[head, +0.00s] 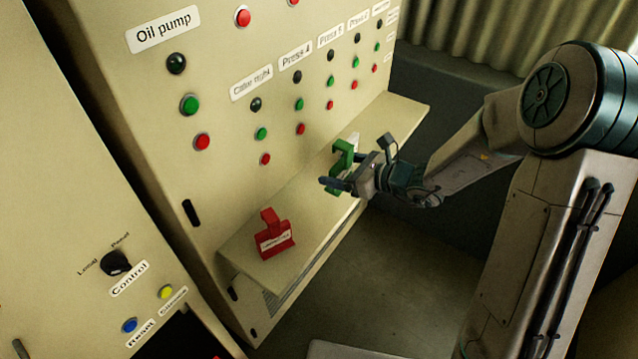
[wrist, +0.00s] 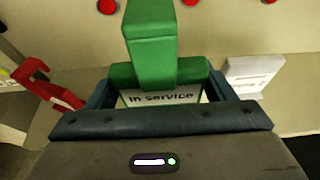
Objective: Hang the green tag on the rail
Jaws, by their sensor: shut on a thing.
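The green tag (head: 341,158) is at my gripper, over the sloped ledge of the control cabinet. In the wrist view the green tag (wrist: 152,45) stands between the two fingers, with a white "In service" label partly hidden by my gripper. My gripper (head: 342,184) is shut on the tag; it also shows in the wrist view (wrist: 160,92). I cannot tell whether the tag touches the ledge. I cannot make out the rail in either view.
A red tag (head: 273,236) stands on the ledge (head: 308,200), left of my gripper. A white tag or card (wrist: 254,76) is close to the right of the green tag. The cabinet panel (head: 225,130) with buttons rises behind. Open floor (head: 375,275) lies in front.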

